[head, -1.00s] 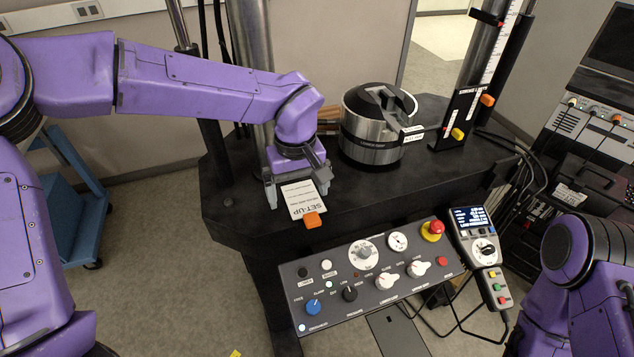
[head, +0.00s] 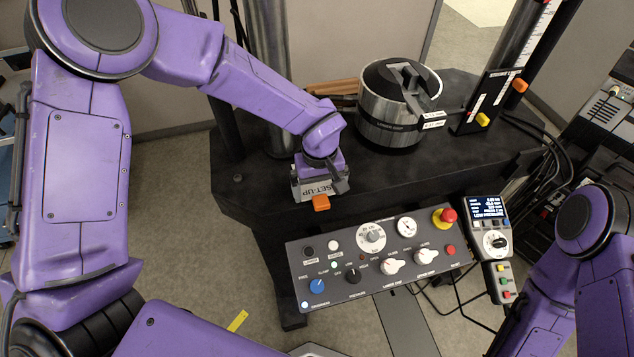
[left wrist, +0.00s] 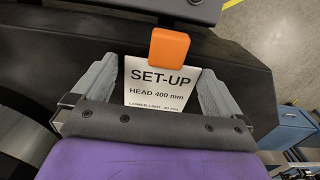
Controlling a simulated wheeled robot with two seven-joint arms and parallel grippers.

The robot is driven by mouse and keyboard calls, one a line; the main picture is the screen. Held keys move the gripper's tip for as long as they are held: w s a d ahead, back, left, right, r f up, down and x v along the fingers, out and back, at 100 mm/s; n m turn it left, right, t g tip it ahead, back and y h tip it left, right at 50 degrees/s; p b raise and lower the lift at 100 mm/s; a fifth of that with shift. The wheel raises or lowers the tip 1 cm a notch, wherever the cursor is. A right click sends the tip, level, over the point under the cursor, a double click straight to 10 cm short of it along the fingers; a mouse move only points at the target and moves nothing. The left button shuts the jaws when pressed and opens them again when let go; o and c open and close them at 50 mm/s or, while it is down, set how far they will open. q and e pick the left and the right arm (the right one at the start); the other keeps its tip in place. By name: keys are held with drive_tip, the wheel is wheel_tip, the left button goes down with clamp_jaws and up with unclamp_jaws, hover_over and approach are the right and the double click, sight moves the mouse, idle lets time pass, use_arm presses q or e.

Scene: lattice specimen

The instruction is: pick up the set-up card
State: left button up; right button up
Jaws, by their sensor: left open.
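The set-up card is a white printed sheet (head: 318,187) with an orange block (head: 321,203) at its edge, at the front of the black machine table. In the left wrist view the card (left wrist: 160,88) reads "SET-UP, HEAD 400 mm", with the orange block (left wrist: 169,48) at its top. My left gripper (head: 318,196) is right over the card. In the left wrist view the open fingers of my left gripper (left wrist: 160,80) stand on either side of the card. I cannot tell if they touch it. The card's lower part is hidden by my gripper. My right gripper is out of view.
A steel cylinder (head: 388,112) stands on the black table (head: 250,180) behind the card. A control panel (head: 330,262) with knobs and a red stop button (head: 448,215) is in front. A handheld pendant (head: 492,240) hangs to its right. A metal column (head: 268,50) rises behind my left arm.

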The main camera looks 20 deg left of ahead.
use_arm(q)
drive_tip(key=shift+s+r, duration=0.15)
drive_tip(key=shift+s, duration=0.15)
drive_tip(key=shift+c, duration=0.7)
drive_tip(key=shift+w, duration=0.1)
drive_tip(key=c, duration=0.6)
